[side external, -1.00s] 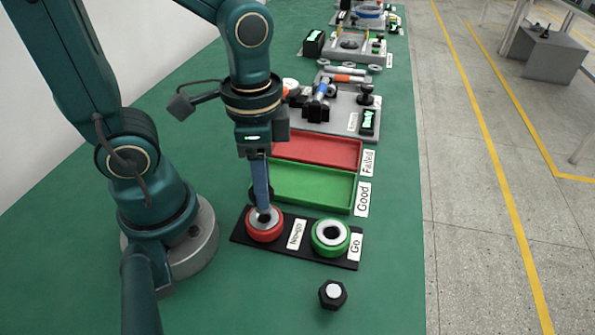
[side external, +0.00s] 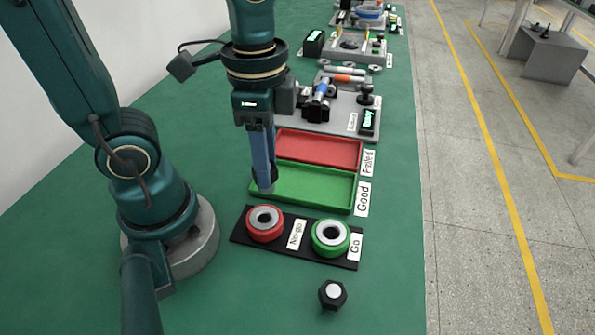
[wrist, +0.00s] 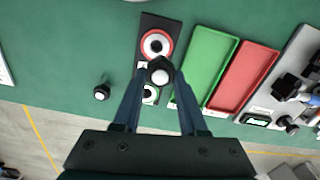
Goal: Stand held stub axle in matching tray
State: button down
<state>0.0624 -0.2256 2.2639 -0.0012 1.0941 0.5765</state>
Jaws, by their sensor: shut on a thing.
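My gripper (side external: 265,186) is shut on the stub axle, above and just behind the red No-go ring gauge (side external: 264,223). In the wrist view the round, pale end of the stub axle (wrist: 160,72) shows between the fingertips (wrist: 160,80); most of it is hidden in the side view. The green tray (side external: 318,204), labelled Good, lies behind the gauges and looks empty. The red tray (side external: 322,138), labelled Failed, lies beyond it and also looks empty.
The green Go ring gauge (side external: 331,238) sits beside the red one on a black base (side external: 290,248). A black hex part with a white top (side external: 333,294) stands in front. A grey fixture plate (side external: 345,121) with instruments lies beyond the trays.

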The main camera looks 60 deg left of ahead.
jog(key=w+a+r, duration=0.2)
jog(key=w+a, duration=0.3)
jog(key=a+n, duration=0.4)
jog(key=a, duration=1.4)
send_over(297, 148)
jog(key=shift+f, duration=5.25)
jog(key=shift+f, duration=0.15)
jog(key=shift+c, duration=2.3)
grip_release()
